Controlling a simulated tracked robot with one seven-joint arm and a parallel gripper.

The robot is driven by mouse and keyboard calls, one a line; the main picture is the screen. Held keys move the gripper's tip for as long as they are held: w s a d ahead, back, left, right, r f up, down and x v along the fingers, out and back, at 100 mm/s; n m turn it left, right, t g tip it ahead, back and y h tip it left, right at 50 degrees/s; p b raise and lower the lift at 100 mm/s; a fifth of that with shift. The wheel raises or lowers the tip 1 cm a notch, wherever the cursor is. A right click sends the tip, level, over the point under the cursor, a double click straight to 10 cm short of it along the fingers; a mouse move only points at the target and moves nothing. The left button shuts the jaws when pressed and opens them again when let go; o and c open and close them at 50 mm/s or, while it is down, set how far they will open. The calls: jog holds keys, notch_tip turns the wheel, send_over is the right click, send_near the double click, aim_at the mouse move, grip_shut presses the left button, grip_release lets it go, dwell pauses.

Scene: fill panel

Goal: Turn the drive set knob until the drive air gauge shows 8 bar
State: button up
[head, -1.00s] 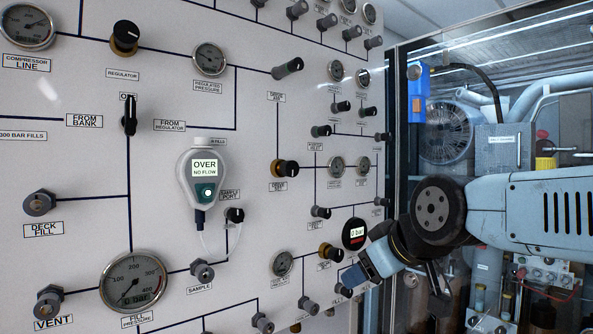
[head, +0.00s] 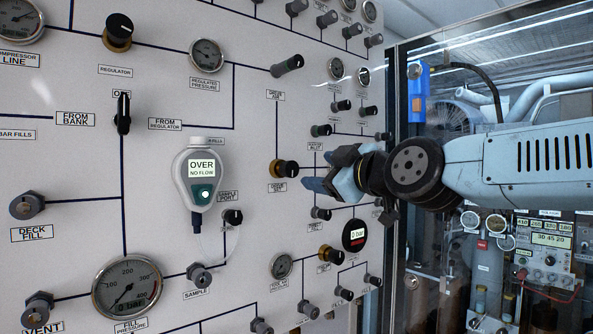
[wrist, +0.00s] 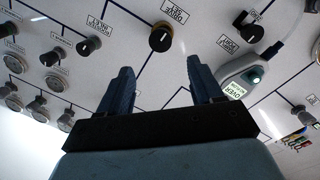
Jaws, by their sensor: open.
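The drive set knob (head: 285,168) is black on a brass base, on the white panel below the drive air label (head: 275,95). In the wrist view the knob (wrist: 163,37) lies ahead of my fingertips, roughly in line with the gap between them. My gripper (head: 314,180) is open and empty, just right of the knob in the head view and apart from it. I cannot tell which dial is the drive air gauge.
A round digital display (head: 354,235) sits below my gripper.

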aim_at(292, 169)
jog(key=x, duration=1.2)
jog(key=shift+w+a+f, duration=0.1)
jog(key=shift+w, duration=0.1)
